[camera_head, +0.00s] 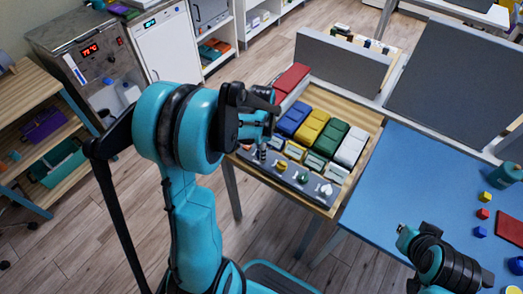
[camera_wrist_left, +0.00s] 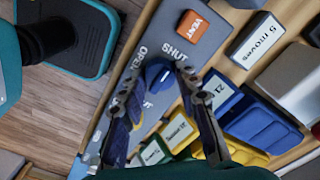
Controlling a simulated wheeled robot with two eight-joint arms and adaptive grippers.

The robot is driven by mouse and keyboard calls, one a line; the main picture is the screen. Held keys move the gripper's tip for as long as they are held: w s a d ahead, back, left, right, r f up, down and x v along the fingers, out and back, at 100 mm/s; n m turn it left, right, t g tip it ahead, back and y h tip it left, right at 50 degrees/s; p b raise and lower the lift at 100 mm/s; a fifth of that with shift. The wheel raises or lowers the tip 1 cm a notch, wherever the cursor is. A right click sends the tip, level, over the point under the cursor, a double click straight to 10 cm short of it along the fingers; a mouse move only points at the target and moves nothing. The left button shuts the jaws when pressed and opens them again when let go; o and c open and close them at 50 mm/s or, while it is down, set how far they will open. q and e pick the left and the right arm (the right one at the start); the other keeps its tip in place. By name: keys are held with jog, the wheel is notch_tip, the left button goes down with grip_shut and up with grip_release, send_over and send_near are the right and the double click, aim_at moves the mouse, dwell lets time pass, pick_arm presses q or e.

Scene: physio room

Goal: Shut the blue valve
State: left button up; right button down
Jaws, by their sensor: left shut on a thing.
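The blue valve (camera_wrist_left: 158,76) is a round blue knob on a grey panel in the left wrist view, with the words OPEN and SHUT printed beside it. I cannot tell which word its handle points to. My left gripper (camera_wrist_left: 159,84) reaches down over the panel and is shut on the knob, one finger on each side. In the head view my left gripper (camera_head: 262,148) is at the panel's left part and hides the blue valve. My right gripper (camera_head: 406,236) is at the lower right, far from the panel; its fingers do not show clearly.
Yellow (camera_head: 281,166), green (camera_head: 302,178) and white (camera_head: 325,190) valves stand in a row on the panel. Coloured boxes with label plates lie behind them. An orange VENT block (camera_wrist_left: 191,34) is near the blue valve. A blue table (camera_head: 400,190) holds small cubes at right.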

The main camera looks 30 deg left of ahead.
pick_arm(q)
jog(key=o, duration=1.1)
jog(key=shift+o, duration=0.2)
notch_tip(320, 180, up, 12)
